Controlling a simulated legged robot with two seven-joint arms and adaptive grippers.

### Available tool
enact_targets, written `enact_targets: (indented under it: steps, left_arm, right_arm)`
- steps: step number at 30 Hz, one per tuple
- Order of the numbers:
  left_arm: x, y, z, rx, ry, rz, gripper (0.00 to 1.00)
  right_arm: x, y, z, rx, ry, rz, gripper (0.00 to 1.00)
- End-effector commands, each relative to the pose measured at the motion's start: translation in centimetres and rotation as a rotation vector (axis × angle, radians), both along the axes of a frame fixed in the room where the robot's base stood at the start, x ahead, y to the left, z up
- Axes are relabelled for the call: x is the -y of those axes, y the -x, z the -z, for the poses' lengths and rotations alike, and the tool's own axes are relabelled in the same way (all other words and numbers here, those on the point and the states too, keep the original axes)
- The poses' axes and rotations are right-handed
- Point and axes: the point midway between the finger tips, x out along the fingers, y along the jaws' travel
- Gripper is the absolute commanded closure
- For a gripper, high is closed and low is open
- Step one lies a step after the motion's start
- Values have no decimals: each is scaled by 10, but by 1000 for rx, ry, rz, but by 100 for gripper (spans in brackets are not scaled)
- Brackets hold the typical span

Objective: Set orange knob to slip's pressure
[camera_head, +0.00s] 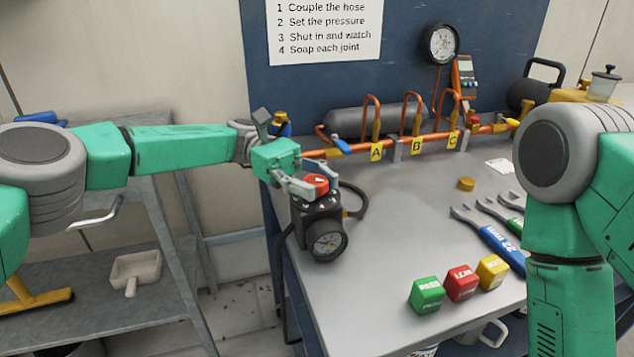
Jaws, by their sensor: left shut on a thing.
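The orange-red knob (317,184) sits on top of a black regulator (304,217) at the left edge of the bench. The regulator's round dial gauge (327,243) faces front; its reading is too small to tell. My left gripper (314,187) reaches in from the left and is shut on the knob, with a finger on either side. A small white slip (500,166) lies on the bench at the right; its writing cannot be read. My right arm stands at the right, and its gripper is out of view.
Green (426,295), red (461,283) and yellow (493,272) blocks stand at the bench front. Wrenches (487,237) lie near my right arm. An orange pipe (345,151) with tags A, B, C runs along the back. The bench middle is clear.

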Motion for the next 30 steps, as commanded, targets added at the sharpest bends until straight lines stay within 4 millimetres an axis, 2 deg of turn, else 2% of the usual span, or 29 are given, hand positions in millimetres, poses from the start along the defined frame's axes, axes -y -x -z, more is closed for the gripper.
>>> enact_targets:
  steps: [10, 11, 12, 13, 23, 26, 30]
  left_arm:
    - [-1, -3, 2, 4, -6, -11, 100]
    - [-1, -3, 2, 4, -6, -11, 67]
    - [-1, -3, 2, 4, -6, -10, 53]
    - [-1, -3, 2, 3, -6, -10, 46]
    - [0, 0, -2, 3, -3, -3, 46]
    - [0, -1, -11, 4, -1, -3, 46]
    - [0, -1, -35, 7, -3, -4, 46]
  right_arm:
    - [0, 0, 0, 0, 0, 0, 60]
    - [0, 0, 0, 0, 0, 0, 60]
    - [0, 0, 0, 0, 0, 0, 60]
    - [0, 0, 0, 0, 0, 0, 60]
    - [0, 1, -1, 3, 0, 0, 60]
    - [0, 2, -1, 3, 0, 0, 60]
    - [0, 2, -1, 4, 0, 0, 60]
